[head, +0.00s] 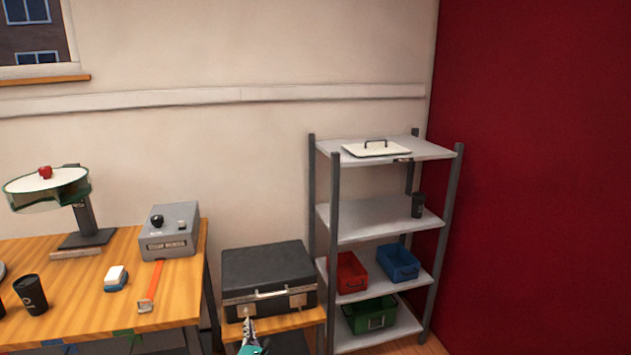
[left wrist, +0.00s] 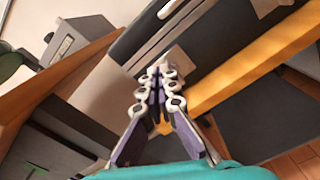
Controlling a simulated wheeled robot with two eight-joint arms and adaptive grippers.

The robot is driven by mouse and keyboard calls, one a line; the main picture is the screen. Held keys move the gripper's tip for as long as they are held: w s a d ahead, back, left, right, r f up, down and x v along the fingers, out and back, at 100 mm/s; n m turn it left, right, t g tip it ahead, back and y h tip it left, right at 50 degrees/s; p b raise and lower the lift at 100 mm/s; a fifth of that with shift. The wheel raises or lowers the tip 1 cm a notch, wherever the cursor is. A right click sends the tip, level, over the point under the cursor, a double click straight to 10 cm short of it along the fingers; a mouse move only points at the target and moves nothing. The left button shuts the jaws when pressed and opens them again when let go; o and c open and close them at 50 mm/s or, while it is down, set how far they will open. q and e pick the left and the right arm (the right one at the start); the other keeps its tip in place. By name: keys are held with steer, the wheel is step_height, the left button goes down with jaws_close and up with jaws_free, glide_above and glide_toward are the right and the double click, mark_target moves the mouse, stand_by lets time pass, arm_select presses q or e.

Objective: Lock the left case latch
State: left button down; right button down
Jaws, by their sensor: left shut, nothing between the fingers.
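The dark case (head: 268,267) sits with its lid down on a small wooden stand (head: 290,321). Its front has a light handle (head: 271,293) in the middle and a metal panel with latches. The left latch area (head: 246,308) is partly covered by my left gripper (head: 247,321), which comes up from the bottom. In the left wrist view my left gripper (left wrist: 158,72) is shut and empty, its tips close to the case front (left wrist: 115,90). I cannot tell whether they touch it. The latch position is hidden behind the fingers. My right gripper is not in view.
A wooden workbench (head: 180,300) with a grey box (head: 170,230) and a black cup (head: 30,294) stands at the left. A metal shelf (head: 380,217) with red (head: 347,272), blue (head: 398,262) and green (head: 370,315) bins stands close on the right.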

mark_target(247, 314)
arm_select(q)
steer(key=shift+x, duration=3.4)
steer(key=shift+d+f, duration=0.1)
steer(key=shift+d, duration=0.05)
steer(key=shift+f, duration=0.2)
steer(key=shift+w+d+f, duration=0.1)
steer(key=shift+d, duration=0.25)
steer(key=shift+w+d+f, duration=0.1)
steer(key=shift+d+f, duration=0.15)
steer(key=shift+d, duration=0.2)
steer(key=shift+w+d+f, duration=0.1)
steer(key=shift+d+f, duration=0.15)
steer(key=shift+w+d+f, duration=0.1)
steer(key=shift+d+f, duration=0.05)
steer(key=shift+f, duration=0.05)
steer(key=shift+d+r, duration=0.1)
